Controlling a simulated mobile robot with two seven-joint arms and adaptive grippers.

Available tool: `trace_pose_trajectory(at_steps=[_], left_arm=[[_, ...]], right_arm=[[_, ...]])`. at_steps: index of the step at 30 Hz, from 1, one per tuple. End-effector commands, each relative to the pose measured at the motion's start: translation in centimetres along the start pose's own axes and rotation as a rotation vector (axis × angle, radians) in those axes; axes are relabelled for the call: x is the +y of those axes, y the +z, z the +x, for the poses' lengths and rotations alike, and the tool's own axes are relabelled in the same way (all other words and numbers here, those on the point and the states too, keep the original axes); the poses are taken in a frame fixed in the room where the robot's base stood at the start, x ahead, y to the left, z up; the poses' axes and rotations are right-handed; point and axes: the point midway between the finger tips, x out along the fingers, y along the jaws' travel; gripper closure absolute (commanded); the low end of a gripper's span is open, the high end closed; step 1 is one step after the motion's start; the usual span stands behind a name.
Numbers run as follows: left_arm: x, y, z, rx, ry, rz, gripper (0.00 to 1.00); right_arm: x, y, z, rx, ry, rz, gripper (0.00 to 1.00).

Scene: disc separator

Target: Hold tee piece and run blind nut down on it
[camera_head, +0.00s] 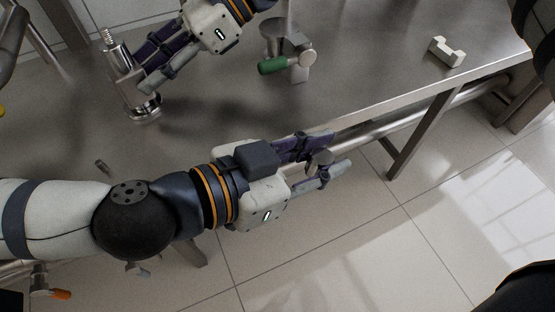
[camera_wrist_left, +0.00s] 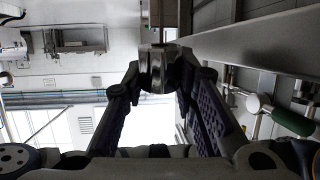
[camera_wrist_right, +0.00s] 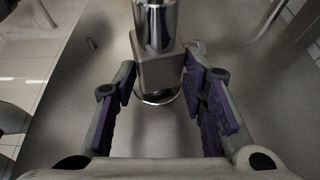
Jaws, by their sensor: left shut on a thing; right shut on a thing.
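The steel tee piece (camera_head: 128,92) stands on the steel table at the upper left, its threaded end (camera_head: 108,36) up and a round flange at its foot. My right gripper (camera_head: 130,72) is shut on its middle; the right wrist view shows the square body (camera_wrist_right: 158,70) between the fingers. My left gripper (camera_head: 325,162) is shut on the blind nut (camera_head: 323,157), in front of the table's near edge, well right of the tee piece. In the left wrist view the nut (camera_wrist_left: 158,68) is a shiny round metal piece between the fingertips.
A fitting with a green handle (camera_head: 272,65) stands on the table right of my right gripper. A pale notched block (camera_head: 448,51) lies near the table's right end. A small metal pin (camera_head: 102,166) lies near the left. The table between is largely clear.

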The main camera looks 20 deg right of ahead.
Motion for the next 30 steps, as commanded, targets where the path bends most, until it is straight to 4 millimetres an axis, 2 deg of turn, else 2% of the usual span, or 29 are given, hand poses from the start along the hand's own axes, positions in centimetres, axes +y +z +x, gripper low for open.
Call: trace_pose_trajectory(at_steps=[1,5,11,14,19,21,24,27,30], left_arm=[[-0.6,-1.3,-0.2,0.01,-0.01,-0.001,1.0],[-3.0,-4.0,-1.4,0.029,-0.079,-0.023,1.0],[-8.5,-7.6,-5.0,0.061,-0.264,-0.075,1.0],[-11.8,-9.8,-7.9,0.083,-0.388,-0.103,1.0],[-17.7,-13.9,-15.0,0.122,-0.64,-0.159,1.0],[-19.8,-14.7,-17.8,0.132,-0.739,-0.182,1.0],[-22.1,-15.2,-20.8,0.14,-0.849,-0.206,1.0],[-23.3,-15.4,-22.6,0.143,-0.912,-0.22,1.0],[-23.8,-15.4,-23.3,0.144,-0.938,-0.226,1.0]], right_arm=[[0.3,-0.7,0.3,0.009,0.009,0.007,1.0],[0.3,-0.7,0.3,0.01,0.01,0.008,1.0],[0.3,-0.8,0.3,0.01,0.01,0.008,1.0],[0.3,-0.8,0.3,0.01,0.011,0.008,1.0],[0.3,-0.8,0.3,0.01,0.011,0.008,1.0],[0.3,-0.8,0.3,0.01,0.011,0.008,1.0],[0.3,-0.8,0.3,0.01,0.012,0.008,1.0],[0.3,-0.8,0.3,0.01,0.012,0.008,1.0],[0.4,-0.8,0.3,0.011,0.012,0.008,1.0]])
